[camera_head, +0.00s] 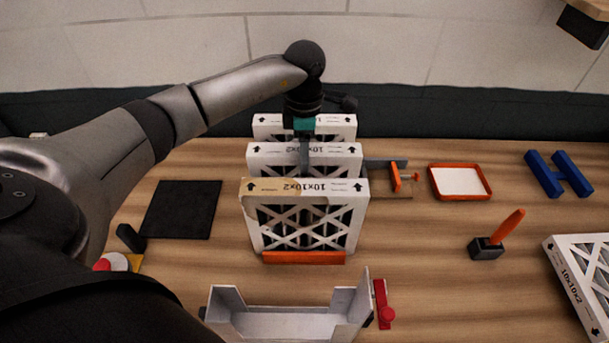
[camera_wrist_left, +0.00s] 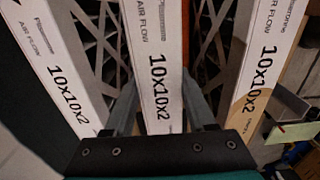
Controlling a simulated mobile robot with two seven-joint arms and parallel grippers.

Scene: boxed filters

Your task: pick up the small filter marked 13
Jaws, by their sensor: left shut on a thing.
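Three white boxed filters stand upright in a row, each printed "10x10x2": the front filter (camera_head: 262,190), the middle filter (camera_head: 270,150) and the back filter (camera_head: 268,121). I can read no 13 on any of them. My left gripper (camera_head: 305,158) reaches down over the row from above. In the left wrist view its two fingers (camera_wrist_left: 160,112) straddle the middle filter's top edge (camera_wrist_left: 152,65), shut on it. The other two filters (camera_wrist_left: 60,70) and (camera_wrist_left: 268,60) stand on either side, close to the fingers. The front filter's edge has a tan patch.
An orange strip (camera_head: 303,258) lies at the front filter's foot. A grey open holder (camera_head: 290,322) is in front. A black mat (camera_head: 181,209) lies left; an orange-rimmed tray (camera_head: 488,183), blue H-shaped piece (camera_head: 558,174) and another filter (camera_head: 584,282) are right. Bare wood shows between.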

